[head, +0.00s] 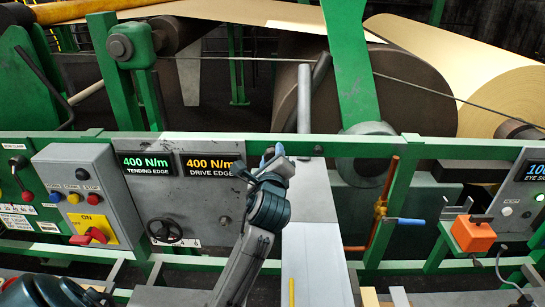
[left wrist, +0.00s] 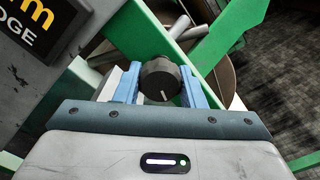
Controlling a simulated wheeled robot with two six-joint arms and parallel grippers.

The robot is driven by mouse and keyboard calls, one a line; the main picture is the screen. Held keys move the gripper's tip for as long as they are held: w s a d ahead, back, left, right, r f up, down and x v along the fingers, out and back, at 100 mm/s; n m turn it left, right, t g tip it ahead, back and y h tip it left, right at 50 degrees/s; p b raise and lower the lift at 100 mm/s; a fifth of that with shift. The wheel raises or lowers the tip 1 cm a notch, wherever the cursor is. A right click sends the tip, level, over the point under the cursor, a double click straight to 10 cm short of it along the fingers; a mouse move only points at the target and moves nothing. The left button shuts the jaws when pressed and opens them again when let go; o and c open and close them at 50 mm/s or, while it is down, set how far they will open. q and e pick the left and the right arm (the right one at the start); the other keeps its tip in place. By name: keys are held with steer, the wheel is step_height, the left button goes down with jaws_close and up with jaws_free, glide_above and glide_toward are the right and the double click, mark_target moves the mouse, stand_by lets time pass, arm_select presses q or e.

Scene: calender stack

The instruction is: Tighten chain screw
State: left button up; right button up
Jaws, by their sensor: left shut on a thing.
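In the left wrist view, a dark round knob (left wrist: 161,80) with a white index line sits between the two blue fingers of my left gripper (left wrist: 160,88). The fingers are shut on its sides, and the line points roughly down in that view. I take the knob to be the chain screw. In the head view my left gripper (head: 272,156) is at the green rail, right of the tension panel, and the knob is hidden there. The panel's green display (head: 146,163) reads 400 N/m, tending edge. Its amber display (head: 209,165) reads 400 N/m, drive edge. My right gripper is not in view.
A grey switch box (head: 88,185) and a black handwheel (head: 165,231) are left of my arm. A copper pipe (head: 385,195) with a blue-handled valve and an orange box (head: 472,233) are to the right. Large rolls (head: 412,85) stand behind the green rail.

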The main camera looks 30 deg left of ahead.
arm_select(q)
steer(key=shift+m, duration=0.6)
steer(key=o, duration=1)
